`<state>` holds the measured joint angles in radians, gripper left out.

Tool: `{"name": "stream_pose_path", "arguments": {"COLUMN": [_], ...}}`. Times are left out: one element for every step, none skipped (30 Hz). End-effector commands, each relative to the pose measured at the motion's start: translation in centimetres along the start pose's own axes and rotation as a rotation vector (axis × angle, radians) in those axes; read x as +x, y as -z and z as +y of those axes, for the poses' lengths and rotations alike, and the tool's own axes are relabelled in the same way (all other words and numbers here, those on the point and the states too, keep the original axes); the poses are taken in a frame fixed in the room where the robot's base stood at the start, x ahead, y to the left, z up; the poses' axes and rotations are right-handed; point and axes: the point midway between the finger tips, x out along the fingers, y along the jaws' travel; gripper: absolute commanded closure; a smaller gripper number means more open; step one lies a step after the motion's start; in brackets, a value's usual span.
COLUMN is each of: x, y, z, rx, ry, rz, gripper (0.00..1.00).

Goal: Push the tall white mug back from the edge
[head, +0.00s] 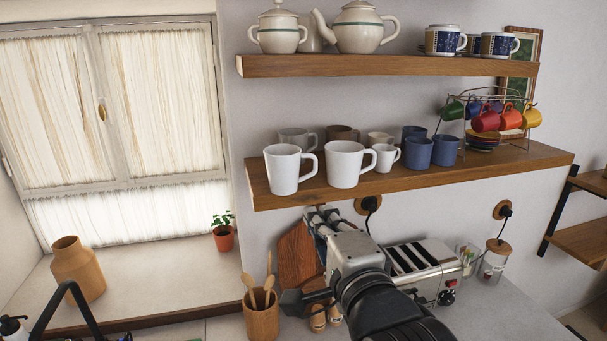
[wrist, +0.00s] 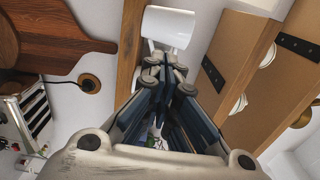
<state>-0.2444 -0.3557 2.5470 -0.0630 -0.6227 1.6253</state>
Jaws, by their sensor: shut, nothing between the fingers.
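Two large white mugs stand upright on the lower shelf near its front edge. The left one (head: 283,171) looks slimmer and nearest the shelf's left end; the right one (head: 344,166) is wider. Both handles point right. My gripper (head: 318,214) is shut and empty, just below the shelf's front edge, between and in front of these mugs. In the wrist view, my shut fingers (wrist: 166,66) point towards a white mug (wrist: 168,27) beside the shelf edge. I cannot tell whether they touch it, and the fingers hide part of what lies beyond.
The lower wooden shelf (head: 420,183) also holds a small white mug (head: 385,157), blue mugs (head: 418,152) and grey and brown mugs behind. An upper shelf (head: 390,66) carries teapots and cups. Below are a toaster (head: 425,270) and a utensil pot (head: 262,318).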

Motion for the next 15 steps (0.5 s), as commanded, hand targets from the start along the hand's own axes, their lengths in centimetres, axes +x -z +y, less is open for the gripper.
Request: {"name": "stream_pose_path", "arguments": {"x": [0.6, 0.9, 1.4, 1.8, 2.4, 3.2, 3.8, 4.4, 5.2, 5.8, 6.5, 7.3, 7.9, 8.5, 9.2], "y": [0.0, 0.0, 0.0, 0.0, 0.0, 0.0, 0.0, 0.0, 0.0, 0.0, 0.0, 0.0, 0.0, 0.0, 0.0], "z": [-0.1, -0.1, -0.1, -0.1, -0.1, 0.0, 0.1, 0.1, 0.1, 0.1, 0.1, 0.1, 0.1, 0.1, 0.1], "rx": [0.0, 0.0, 0.0, 0.0, 0.0, 0.0, -0.001, -0.001, -0.001, -0.002, -0.002, -0.002, -0.003, -0.003, -0.003], "ry": [-0.005, -0.006, -0.006, -0.008, -0.005, -0.004, -0.005, -0.005, -0.004, -0.004, -0.005, -0.005, -0.005, -0.005, -0.004], "rz": [0.0, 0.0, 0.0, 0.001, 0.001, 0.001, 0.001, 0.001, 0.001, 0.001, 0.001, 0.001, 0.0, 0.0, 0.0], "gripper": [1.0, 1.0, 1.0, 1.0, 1.0, 1.0, 1.0, 1.0, 1.0, 1.0, 1.0, 1.0, 1.0, 1.0, 1.0]}}
